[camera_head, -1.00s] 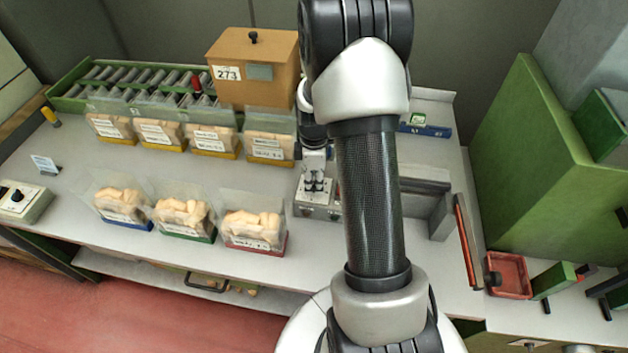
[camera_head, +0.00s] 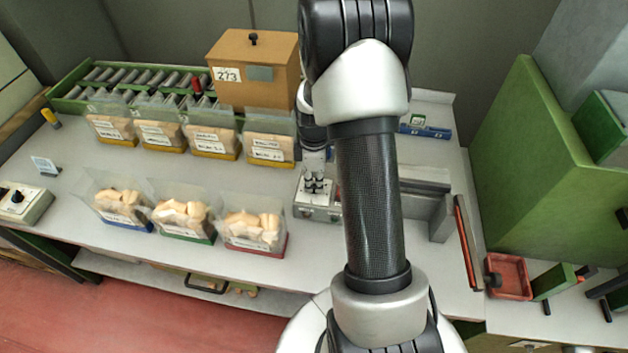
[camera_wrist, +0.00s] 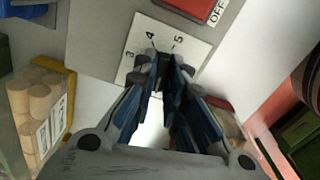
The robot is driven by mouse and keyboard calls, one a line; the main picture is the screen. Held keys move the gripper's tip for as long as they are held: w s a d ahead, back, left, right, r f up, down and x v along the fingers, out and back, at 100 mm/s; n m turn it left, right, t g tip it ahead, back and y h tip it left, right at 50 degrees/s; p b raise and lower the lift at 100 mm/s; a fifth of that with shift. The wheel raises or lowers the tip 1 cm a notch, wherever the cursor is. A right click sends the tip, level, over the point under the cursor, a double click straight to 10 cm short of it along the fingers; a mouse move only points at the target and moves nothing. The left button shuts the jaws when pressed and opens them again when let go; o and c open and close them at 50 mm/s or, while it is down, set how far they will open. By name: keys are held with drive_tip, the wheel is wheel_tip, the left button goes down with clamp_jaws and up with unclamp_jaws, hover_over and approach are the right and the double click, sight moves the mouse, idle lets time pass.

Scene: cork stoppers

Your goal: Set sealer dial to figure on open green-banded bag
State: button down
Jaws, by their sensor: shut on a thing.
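The sealer (camera_head: 318,211) is a grey box on the bench, left of my arm. In the wrist view its white dial plate (camera_wrist: 136,58) shows the figures 3, 4 and 5. My gripper (camera_head: 314,181) is over the sealer, and in the wrist view its fingertips (camera_wrist: 163,62) are closed together on the dial knob. The fingers hide the knob, so its pointing cannot be read. The open green-banded bag (camera_head: 183,214) stands in the front row between the blue- and red-banded bags. It holds corks; its label is too small to read.
A red switch (camera_wrist: 196,5) marked OFF is beside the dial plate. The red-banded bag (camera_head: 254,231) stands just left of the sealer. Yellow-banded bags (camera_head: 210,141) and a wooden box (camera_head: 250,75) stand behind. A red tray (camera_head: 508,277) lies at right.

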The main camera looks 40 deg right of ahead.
drive_tip(key=shift+m, duration=0.3)
drive_tip(key=m+p, duration=0.1)
drive_tip(key=m, duration=0.3)
drive_tip(key=shift+m, duration=0.3)
drive_tip(key=m+p, duration=0.1)
drive_tip(key=m, duration=0.3)
drive_tip(key=m+p, duration=0.1)
drive_tip(key=m, duration=0.4)
drive_tip(key=shift+m, duration=0.4)
drive_tip(key=shift+d+m+p, duration=0.1)
drive_tip(key=shift+m+p, duration=0.25)
drive_tip(key=shift+m, duration=1.95)
drive_tip(key=c, duration=1.6)
unclamp_jaws()
drive_tip(key=shift+c, duration=0.2)
